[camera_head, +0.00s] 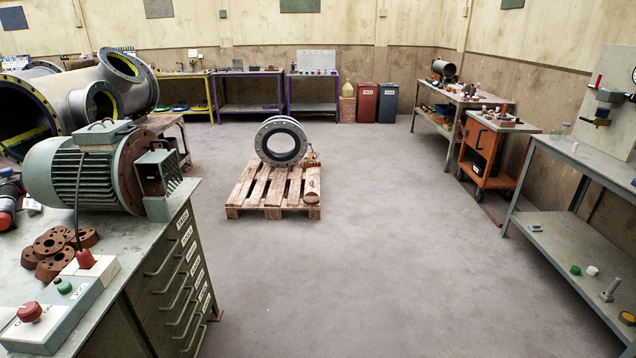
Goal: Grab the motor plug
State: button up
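A green-grey electric motor (85,175) lies on the top of a metal drawer cabinet (140,275) at the left. A dark cable (77,200) hangs from the motor and runs down to a red plug-like piece (85,259). This red piece looks like the motor plug. It sits at the back of a pale box, beside a grey control box (62,300) with a green button and a red button. It appears to be seated on the pale box, but I cannot tell how firmly. My gripper is not in view.
Rusty flanges (60,245) lie behind the control box. A pallet (272,188) with a flanged ring (281,142) stands mid-floor. A workbench (580,160) and an orange trolley (485,150) line the right. Large pipes (75,95) fill the back left. The floor (370,260) between is clear.

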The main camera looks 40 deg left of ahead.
aim_at(85, 260)
jog(key=i+j+u, duration=0.15)
jog(key=u, duration=0.25)
jog(key=i+j+u, duration=0.1)
jog(key=i+u, duration=0.2)
jog(key=u, duration=0.15)
jog(key=i+u, duration=0.25)
jog(key=u, duration=0.15)
jog(key=i+u, duration=0.2)
jog(key=u, duration=0.25)
jog(key=i+l+u, duration=0.2)
jog(key=u, duration=0.2)
jog(key=i+j+u, duration=0.1)
jog(key=i+u, duration=0.55)
jog(key=i, duration=0.1)
